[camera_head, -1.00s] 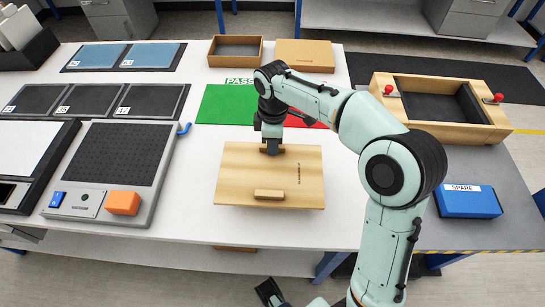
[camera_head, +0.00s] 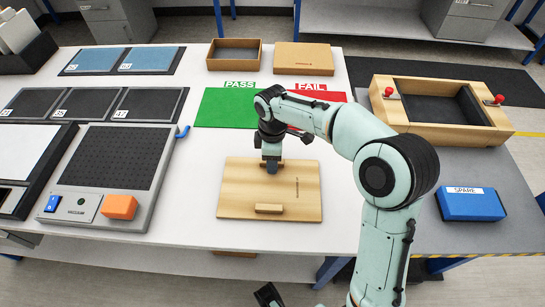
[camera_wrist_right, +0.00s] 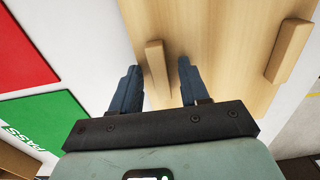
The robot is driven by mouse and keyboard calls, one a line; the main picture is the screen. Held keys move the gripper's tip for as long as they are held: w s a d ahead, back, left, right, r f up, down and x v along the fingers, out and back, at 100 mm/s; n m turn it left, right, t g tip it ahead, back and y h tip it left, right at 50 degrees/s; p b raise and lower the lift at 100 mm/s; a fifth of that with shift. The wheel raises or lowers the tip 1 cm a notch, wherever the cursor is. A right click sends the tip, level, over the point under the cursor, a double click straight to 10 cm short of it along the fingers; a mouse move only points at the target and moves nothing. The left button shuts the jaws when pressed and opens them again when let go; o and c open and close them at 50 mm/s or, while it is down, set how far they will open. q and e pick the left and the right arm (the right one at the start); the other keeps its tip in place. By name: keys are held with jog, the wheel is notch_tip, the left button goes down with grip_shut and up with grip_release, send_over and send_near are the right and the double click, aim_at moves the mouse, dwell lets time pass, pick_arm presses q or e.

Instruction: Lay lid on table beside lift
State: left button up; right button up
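The lid is a flat light-wood board (camera_head: 240,190) with two small handle bars, lying on the white table. My right gripper (camera_head: 271,168) is over its far handle. In the right wrist view the handle bar (camera_wrist_right: 155,72) stands between the two spread fingers (camera_wrist_right: 158,82), with gaps on both sides. To the right is a grey surface (camera_head: 405,215) with a yellow-black striped front edge, which looks like the lift. A wooden box with red knobs (camera_head: 402,112) stands on it.
A blue SPARE case (camera_head: 470,204) is on the grey surface. The green PASS mat (camera_head: 222,108) and red FAIL mat (camera_head: 325,97) lie behind the lid. A grey vacuum fixture (camera_head: 115,160) with an orange block (camera_head: 119,206) is to the left.

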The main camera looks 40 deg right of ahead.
jog(key=shift+r, duration=0.1)
pick_arm(q)
jog(key=r+p, duration=0.1)
jog(key=s+r+p, duration=0.1)
jog(key=p, duration=0.1)
jog(key=shift+r, duration=0.15)
pick_arm(e)
notch_tip(320, 180, up, 12)
pick_arm(q)
jog(key=shift+s+a, duration=0.1)
jog(key=shift+s, duration=0.05)
dwell(0.5)
